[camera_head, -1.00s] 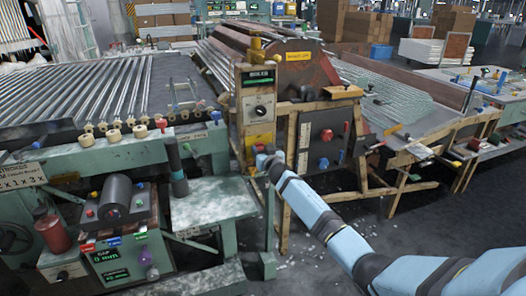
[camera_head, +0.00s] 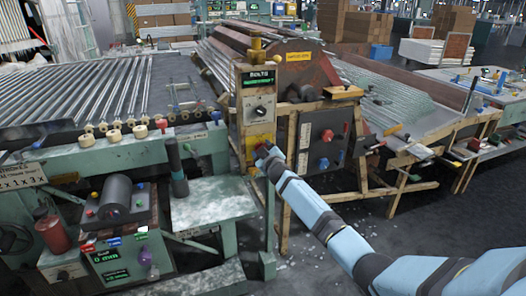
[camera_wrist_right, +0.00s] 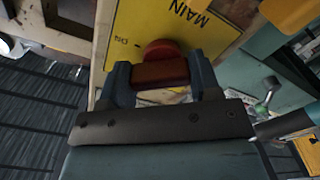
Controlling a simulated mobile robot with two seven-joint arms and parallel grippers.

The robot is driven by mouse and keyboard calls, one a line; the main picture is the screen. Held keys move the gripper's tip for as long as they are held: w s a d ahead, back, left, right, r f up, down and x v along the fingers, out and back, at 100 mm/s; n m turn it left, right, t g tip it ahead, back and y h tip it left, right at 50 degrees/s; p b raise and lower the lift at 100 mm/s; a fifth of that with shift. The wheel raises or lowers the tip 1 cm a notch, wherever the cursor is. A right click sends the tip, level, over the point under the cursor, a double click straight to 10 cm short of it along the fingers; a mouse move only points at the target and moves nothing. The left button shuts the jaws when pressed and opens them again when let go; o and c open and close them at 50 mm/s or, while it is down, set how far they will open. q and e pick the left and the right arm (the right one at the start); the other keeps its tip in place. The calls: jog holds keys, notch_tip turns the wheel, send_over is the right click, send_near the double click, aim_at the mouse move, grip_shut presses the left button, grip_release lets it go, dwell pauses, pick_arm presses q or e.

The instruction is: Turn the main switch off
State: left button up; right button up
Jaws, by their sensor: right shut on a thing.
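The main switch is a red handle (camera_wrist_right: 160,72) on a yellow plate (camera_wrist_right: 145,22) marked MAIN, seen in the right wrist view. My right gripper (camera_wrist_right: 162,80) is shut on the red handle, with one dark finger on each side of it. My left gripper is not in view.
Above the switch, the post carries a dial (camera_head: 261,111) and a green-lit display (camera_head: 258,79). A dark box with a red knob and a blue knob (camera_head: 324,163) stands close on the right. A green bench (camera_head: 210,200) is on the left.

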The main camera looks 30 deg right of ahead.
jog(key=n, duration=0.5)
jog(key=shift+n, duration=0.4)
jog(key=n, duration=0.4)
jog(key=shift+a+n, duration=0.15)
jog(key=shift+n, duration=0.15)
jog(key=o, duration=0.9)
jog(key=shift+s, duration=0.2)
pick_arm(q)
jog(key=p, duration=0.3)
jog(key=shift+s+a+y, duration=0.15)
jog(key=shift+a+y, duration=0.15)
pick_arm(e)
jog(key=v, duration=1.3)
jog(key=shift+s, duration=0.2)
